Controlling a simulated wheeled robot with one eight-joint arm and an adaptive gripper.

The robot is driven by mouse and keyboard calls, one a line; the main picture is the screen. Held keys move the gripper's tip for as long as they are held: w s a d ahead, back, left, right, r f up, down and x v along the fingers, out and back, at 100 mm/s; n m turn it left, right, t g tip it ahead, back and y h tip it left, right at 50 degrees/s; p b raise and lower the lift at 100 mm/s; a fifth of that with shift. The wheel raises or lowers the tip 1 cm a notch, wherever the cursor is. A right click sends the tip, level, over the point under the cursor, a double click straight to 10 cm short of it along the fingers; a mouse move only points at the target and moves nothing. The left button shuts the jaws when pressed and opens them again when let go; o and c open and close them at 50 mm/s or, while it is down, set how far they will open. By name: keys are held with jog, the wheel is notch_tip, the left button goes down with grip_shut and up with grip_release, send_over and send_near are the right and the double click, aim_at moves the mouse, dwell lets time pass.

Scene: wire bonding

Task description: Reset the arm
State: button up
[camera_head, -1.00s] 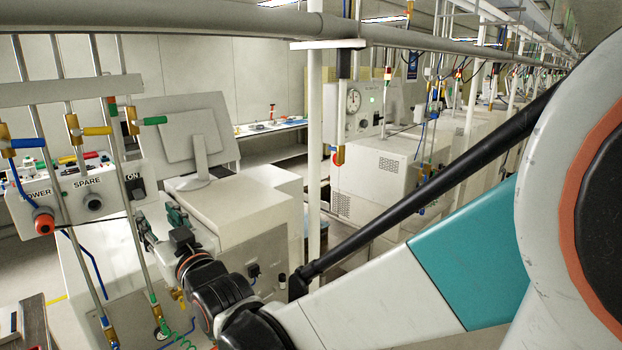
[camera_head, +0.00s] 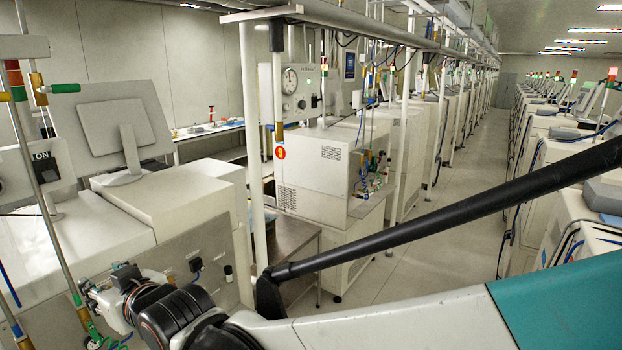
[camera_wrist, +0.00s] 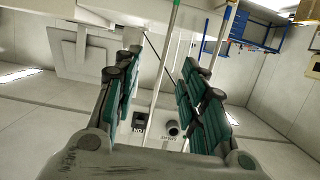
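My gripper (camera_wrist: 166,82) is open in the wrist view, with two teal-padded fingers spread apart and nothing between them. Behind the gap are thin metal pipes (camera_wrist: 160,70) and a panel with an ON switch (camera_wrist: 139,120) and a dark round knob (camera_wrist: 173,128), all upside down. In the head view my arm runs across the bottom to its dark wrist at the lower left. The fingers are hard to make out there.
A white machine with a monitor (camera_head: 125,130) stands close behind my wrist. Pipes with coloured valves (camera_head: 45,90) and the ON panel (camera_head: 45,168) are at the left. A cabinet with a gauge (camera_head: 315,165) stands mid-view. An open aisle (camera_head: 455,210) lies to the right.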

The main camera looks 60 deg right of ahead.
jog(key=s+f+g+b, duration=0.4)
jog(key=s+f+b, duration=0.2)
jog(key=f, duration=0.6)
jog(key=s+f+g+b, duration=0.3)
jog(key=s+f+b, duration=0.4)
jog(key=s+f, duration=0.4)
jog(key=shift+d+f+g, duration=0.2)
jog(key=shift+f+g, duration=0.2)
jog(key=shift+f, duration=0.15)
